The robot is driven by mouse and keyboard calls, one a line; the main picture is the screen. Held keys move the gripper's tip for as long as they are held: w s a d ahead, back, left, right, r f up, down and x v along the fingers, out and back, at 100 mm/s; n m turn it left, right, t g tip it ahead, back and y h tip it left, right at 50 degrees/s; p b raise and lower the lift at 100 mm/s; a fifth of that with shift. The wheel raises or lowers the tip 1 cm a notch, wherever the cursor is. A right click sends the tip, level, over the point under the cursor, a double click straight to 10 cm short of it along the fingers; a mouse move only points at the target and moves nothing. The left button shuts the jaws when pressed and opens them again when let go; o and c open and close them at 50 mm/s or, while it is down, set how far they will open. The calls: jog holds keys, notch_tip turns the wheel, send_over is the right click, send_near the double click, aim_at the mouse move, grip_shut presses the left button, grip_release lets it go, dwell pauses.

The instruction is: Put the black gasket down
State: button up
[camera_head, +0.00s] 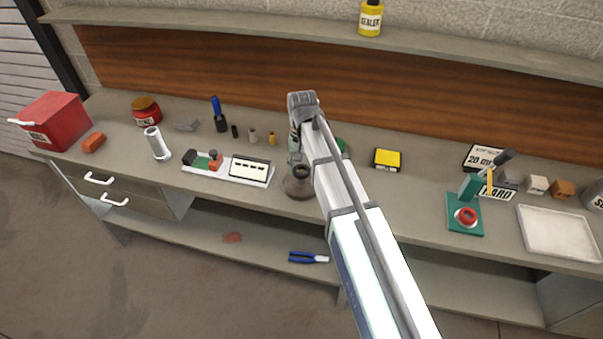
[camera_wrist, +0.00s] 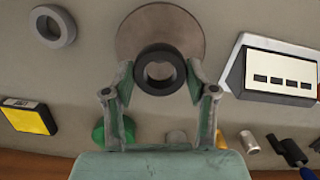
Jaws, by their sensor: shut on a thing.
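The black gasket (camera_wrist: 160,88) is a thick dark ring held between the two green-grey fingers of my gripper (camera_wrist: 160,73), which is shut on it. In the wrist view it overlaps a round brownish disc (camera_wrist: 127,36). In the head view the gasket (camera_head: 302,171) appears at the far edge of this disc (camera_head: 292,192) on the bench, with my gripper (camera_head: 297,160) over it. I cannot tell whether the gasket touches the disc. A lighter grey ring (camera_wrist: 67,28) lies apart on the bench in the wrist view.
A white tray (camera_head: 224,176) with a labelled block stands left of the disc. A yellow-topped box (camera_head: 387,158) and a green press (camera_head: 465,215) stand to the right. A green object (camera_wrist: 128,132) is near my fingers. My arm hides part of the bench.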

aim_at(302, 169)
jog(key=shift+f+p, duration=0.4)
jog(key=shift+f, duration=1.3)
jog(key=shift+f, duration=0.1)
jog(key=o, duration=1)
jog(key=r+b, duration=0.1)
jog(key=r, duration=0.3)
jog(key=w+r+b, duration=0.1)
jog(key=r, duration=0.3)
jog(key=r+b, duration=0.1)
jog(key=r, duration=0.3)
jog(key=shift+w+r+b, duration=0.1)
jog(key=shift+w+b, duration=0.15)
jog(key=shift+b, duration=0.15)
